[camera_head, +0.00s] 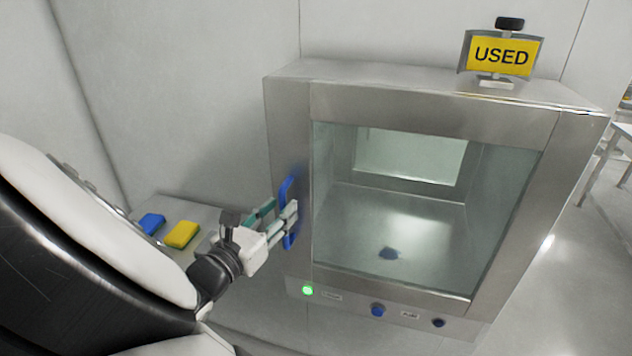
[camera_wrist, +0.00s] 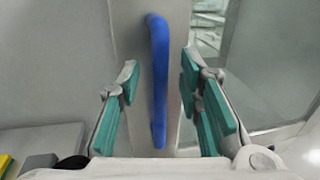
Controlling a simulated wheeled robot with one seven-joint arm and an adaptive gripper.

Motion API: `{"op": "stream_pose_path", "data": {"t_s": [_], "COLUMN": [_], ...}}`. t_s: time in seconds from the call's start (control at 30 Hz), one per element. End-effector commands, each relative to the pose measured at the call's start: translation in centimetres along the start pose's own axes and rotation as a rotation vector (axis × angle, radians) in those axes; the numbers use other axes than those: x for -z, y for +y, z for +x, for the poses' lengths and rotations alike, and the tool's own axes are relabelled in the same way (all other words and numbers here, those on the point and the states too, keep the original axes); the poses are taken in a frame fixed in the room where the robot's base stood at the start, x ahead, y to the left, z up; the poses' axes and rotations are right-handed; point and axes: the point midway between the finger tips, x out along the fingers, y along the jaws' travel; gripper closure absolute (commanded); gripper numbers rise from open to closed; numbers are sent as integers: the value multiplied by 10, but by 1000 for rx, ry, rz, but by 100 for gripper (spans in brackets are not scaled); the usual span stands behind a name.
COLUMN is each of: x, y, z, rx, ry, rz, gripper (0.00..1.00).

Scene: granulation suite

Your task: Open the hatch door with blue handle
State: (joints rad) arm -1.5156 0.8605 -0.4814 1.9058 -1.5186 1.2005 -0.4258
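The hatch (camera_head: 288,130) is a steel box with a glass door (camera_head: 400,220) that looks shut. The blue handle (camera_head: 286,185) is a vertical bar on the left side of the door frame. My gripper (camera_head: 281,214) is at the handle in the head view. In the wrist view the blue handle (camera_wrist: 159,80) stands upright between the two teal-padded fingers of my gripper (camera_wrist: 158,95). The fingers are apart, with a gap on each side of the handle. One finger covers part of the handle in the head view.
A yellow USED sign (camera_head: 505,54) stands on top of the hatch. A green lit button (camera_head: 307,290) and a blue button (camera_head: 377,310) are below the door. A blue sponge (camera_head: 151,223) and a yellow sponge (camera_head: 182,234) lie on a grey surface at left.

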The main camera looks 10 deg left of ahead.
Motion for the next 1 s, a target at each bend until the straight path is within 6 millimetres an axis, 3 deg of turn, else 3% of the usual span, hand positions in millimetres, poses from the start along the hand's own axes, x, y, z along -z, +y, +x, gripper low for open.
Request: {"op": "stream_pose_path", "data": {"t_s": [0.2, 0.53, 0.67, 0.7, 1.0], "x": [1, -1, 0, 0, 0], "y": [0, 0, 0, 0, 0], "z": [20, 21, 21, 21, 22], "rx": [0, 0, 0, 0, -1], "ry": [0, 0, 0, 0, 1], "rz": [1, 0, 0, 0, 0], "gripper": [67, 67, 96, 100, 100]}}
